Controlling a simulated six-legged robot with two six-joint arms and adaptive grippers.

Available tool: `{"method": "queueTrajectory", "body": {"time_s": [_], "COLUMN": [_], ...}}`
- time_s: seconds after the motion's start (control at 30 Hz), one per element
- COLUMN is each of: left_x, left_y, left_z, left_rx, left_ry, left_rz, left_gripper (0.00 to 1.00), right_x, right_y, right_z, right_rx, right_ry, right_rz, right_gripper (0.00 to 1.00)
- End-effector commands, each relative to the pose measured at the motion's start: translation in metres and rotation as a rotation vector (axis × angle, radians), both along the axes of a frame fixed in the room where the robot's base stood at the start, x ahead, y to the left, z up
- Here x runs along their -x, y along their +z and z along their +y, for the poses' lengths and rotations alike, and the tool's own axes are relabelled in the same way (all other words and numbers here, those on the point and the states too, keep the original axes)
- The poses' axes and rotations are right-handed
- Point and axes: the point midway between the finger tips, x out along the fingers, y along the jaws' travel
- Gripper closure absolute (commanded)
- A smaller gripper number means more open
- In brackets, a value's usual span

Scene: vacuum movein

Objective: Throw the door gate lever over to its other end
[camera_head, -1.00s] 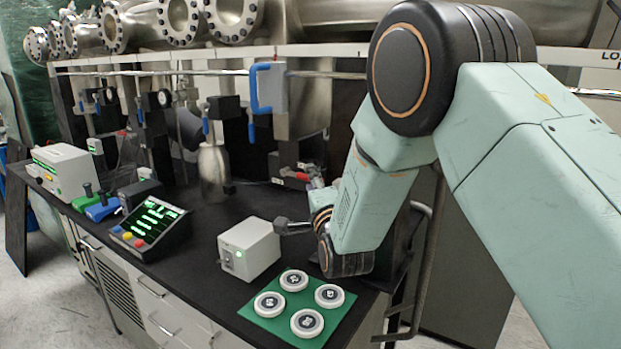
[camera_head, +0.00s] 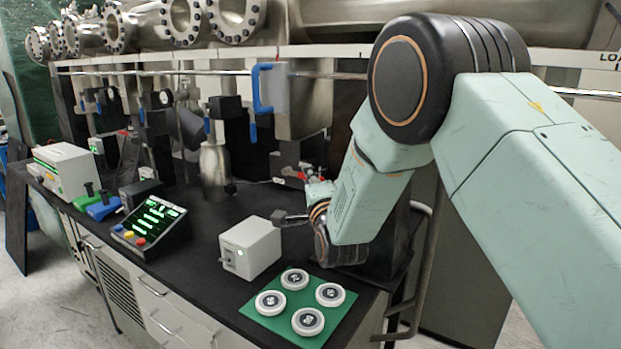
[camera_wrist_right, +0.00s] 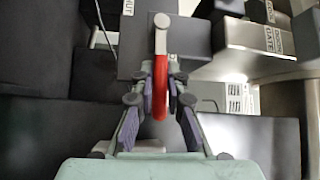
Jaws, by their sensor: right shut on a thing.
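The red lever (camera_wrist_right: 161,82) with a pale knob at its end shows in the right wrist view, in front of a dark grey block. My right gripper (camera_wrist_right: 162,98) is shut on the lever, with one finger on each side of it. A plate lettered GATE (camera_wrist_right: 279,42) stands to its right. In the head view the red part (camera_head: 314,172) shows small beyond my right gripper (camera_head: 317,180), at the back of the black bench. My right forearm and wrist hide part of that area. My left gripper is not in view.
A white box (camera_head: 250,247) and a green mat (camera_head: 262,320) with several round white pucks lie just left of my right wrist. A console (camera_head: 150,228) stands further left. A metal rail and a blue handle (camera_head: 262,88) are above the bench.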

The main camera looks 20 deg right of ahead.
Motion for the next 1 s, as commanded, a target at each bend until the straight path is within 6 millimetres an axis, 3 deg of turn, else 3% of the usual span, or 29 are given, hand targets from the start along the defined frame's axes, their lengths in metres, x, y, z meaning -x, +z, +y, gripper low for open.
{"method": "queueTrajectory", "body": {"time_s": [0.67, 1.0], "left_x": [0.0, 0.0], "left_y": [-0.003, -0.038], "left_z": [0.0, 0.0], "left_rx": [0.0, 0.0], "left_ry": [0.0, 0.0], "left_rz": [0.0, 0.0], "left_gripper": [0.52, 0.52], "right_x": [0.0, -0.001], "right_y": [-0.001, -0.014], "right_z": [-0.002, -0.002], "right_rx": [-0.01, -0.087], "right_ry": [-0.006, -0.007], "right_rz": [-0.009, -0.112], "right_gripper": [1.0, 1.0]}}
